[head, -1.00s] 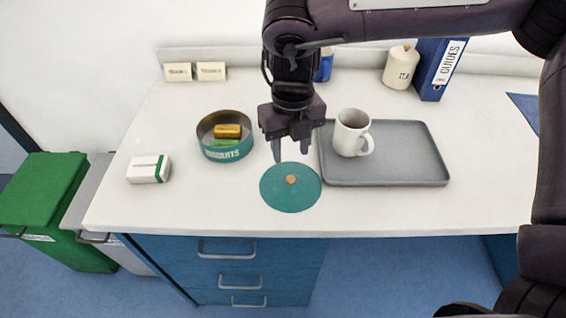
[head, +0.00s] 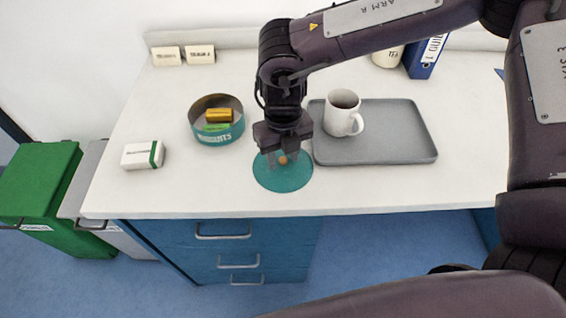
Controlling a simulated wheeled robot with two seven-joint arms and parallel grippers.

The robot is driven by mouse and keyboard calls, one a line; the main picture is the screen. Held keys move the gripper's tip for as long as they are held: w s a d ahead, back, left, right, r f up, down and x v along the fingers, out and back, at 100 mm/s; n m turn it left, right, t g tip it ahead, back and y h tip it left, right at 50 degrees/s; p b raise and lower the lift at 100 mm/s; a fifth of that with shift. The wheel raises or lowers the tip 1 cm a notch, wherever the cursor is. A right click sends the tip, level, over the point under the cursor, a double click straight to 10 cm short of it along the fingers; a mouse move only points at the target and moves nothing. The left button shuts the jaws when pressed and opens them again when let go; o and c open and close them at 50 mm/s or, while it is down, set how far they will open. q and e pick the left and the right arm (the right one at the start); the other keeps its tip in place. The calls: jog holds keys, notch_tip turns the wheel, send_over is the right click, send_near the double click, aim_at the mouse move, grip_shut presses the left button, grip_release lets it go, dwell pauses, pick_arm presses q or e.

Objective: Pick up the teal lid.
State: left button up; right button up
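The teal lid (head: 284,181) is a flat round disc with a small orange-brown knob (head: 282,160) in its middle. It lies on the white counter, in front of and between the biscuit tin and the grey tray. My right gripper (head: 283,163) points down over the lid, its fingers apart on either side of the knob. I cannot tell whether the fingers touch the knob. The gripper hides the far part of the lid. My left gripper is not in view.
The open teal biscuit tin (head: 217,120) holds a gold and a green item. A small white box (head: 143,156) lies left. The counter's front edge is near the lid.

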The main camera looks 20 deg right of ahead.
grip_shut()
